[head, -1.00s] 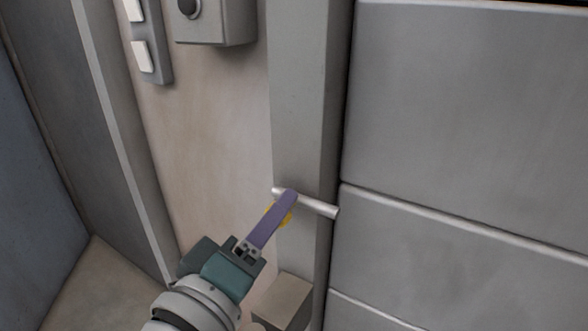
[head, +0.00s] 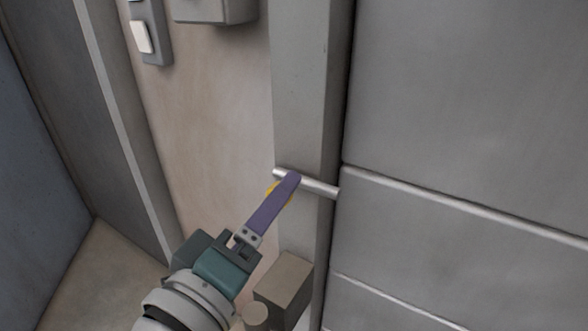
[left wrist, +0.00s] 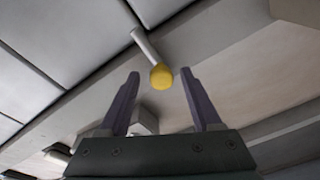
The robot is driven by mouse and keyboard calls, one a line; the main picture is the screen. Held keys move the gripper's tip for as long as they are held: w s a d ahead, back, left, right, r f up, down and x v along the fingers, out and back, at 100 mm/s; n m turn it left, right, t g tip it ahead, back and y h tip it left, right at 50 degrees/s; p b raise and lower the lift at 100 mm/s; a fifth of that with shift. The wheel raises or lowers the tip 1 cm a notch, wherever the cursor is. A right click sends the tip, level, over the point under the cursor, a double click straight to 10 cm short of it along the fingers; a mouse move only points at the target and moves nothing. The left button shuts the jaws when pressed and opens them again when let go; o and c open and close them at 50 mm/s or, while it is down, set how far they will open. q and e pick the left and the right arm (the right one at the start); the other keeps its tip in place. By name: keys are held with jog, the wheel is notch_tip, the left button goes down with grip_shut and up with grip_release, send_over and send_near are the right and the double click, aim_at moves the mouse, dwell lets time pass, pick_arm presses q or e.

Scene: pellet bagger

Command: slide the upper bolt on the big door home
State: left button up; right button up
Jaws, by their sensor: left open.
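The upper bolt (head: 321,188) is a thin silver rod across the grey door post, its right end at the edge of the big grey panelled door (head: 460,110). In the left wrist view the bolt (left wrist: 146,44) ends in a yellow knob (left wrist: 161,77). My left gripper (head: 289,181) reaches up from below, its purple finger hiding most of the knob (head: 272,192) in the head view. In the left wrist view my left gripper (left wrist: 158,76) is open, with the yellow knob between or just beyond its fingertips. Contact cannot be told. My right gripper is not in view.
The grey post (head: 303,90) stands beside the door. A box-like block (head: 284,287) is low on the post, near my left wrist. A switch plate (head: 151,38) and a grey box (head: 215,9) are on the beige wall above.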

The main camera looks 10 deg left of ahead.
pick_arm(q)
jog(key=v, duration=0.8)
jog(key=shift+s, duration=0.2)
